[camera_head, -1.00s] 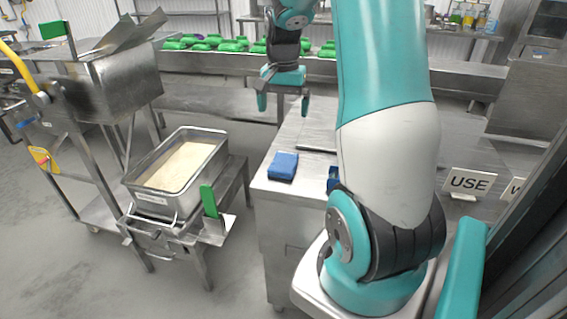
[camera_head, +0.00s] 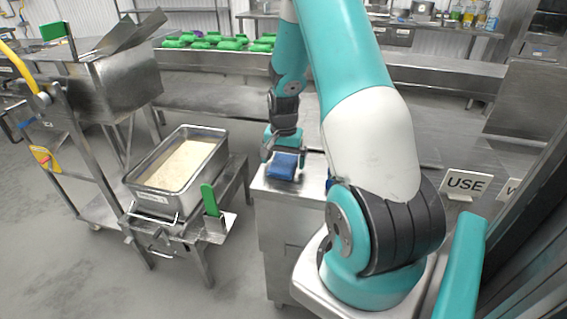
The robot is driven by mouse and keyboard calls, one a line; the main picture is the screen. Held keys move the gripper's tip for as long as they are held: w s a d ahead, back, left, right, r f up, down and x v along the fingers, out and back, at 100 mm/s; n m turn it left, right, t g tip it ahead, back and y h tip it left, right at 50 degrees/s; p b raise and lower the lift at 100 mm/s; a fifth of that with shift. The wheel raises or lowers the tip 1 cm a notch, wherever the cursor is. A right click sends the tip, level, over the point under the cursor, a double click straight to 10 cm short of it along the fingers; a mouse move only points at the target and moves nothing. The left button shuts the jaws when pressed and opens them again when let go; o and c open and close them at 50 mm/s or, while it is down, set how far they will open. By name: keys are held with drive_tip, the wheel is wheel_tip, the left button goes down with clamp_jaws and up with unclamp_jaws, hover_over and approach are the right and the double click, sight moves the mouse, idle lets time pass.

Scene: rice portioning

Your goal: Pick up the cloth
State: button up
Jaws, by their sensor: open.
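The blue cloth (camera_head: 281,171) is a small folded block on the left end of the steel counter (camera_head: 262,186). My gripper (camera_head: 284,158) is down over the cloth with its fingers open, one to the left and one to the right of its far part. The fingertips are small in this view, and I cannot tell whether they touch the cloth. A second blue item beside my arm's base is mostly hidden behind my arm.
A steel pan of rice (camera_head: 150,199) stands on a low stand left of the counter. A green-handled tool (camera_head: 210,201) stands at the stand's right corner. A "USE" sign (camera_head: 464,184) is at the right. Green items (camera_head: 236,45) line the back conveyor.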

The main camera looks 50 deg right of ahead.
sight(284, 162)
drive_tip(key=shift+f, duration=0.45)
drive_tip(key=shift+c, duration=0.5)
drive_tip(key=c, duration=0.8)
drive_tip(key=shift+r, duration=0.1)
wheel_tip(284, 162, up, 20)
drive_tip(key=shift+b, duration=0.55)
drive_tip(key=shift+o, duration=0.3)
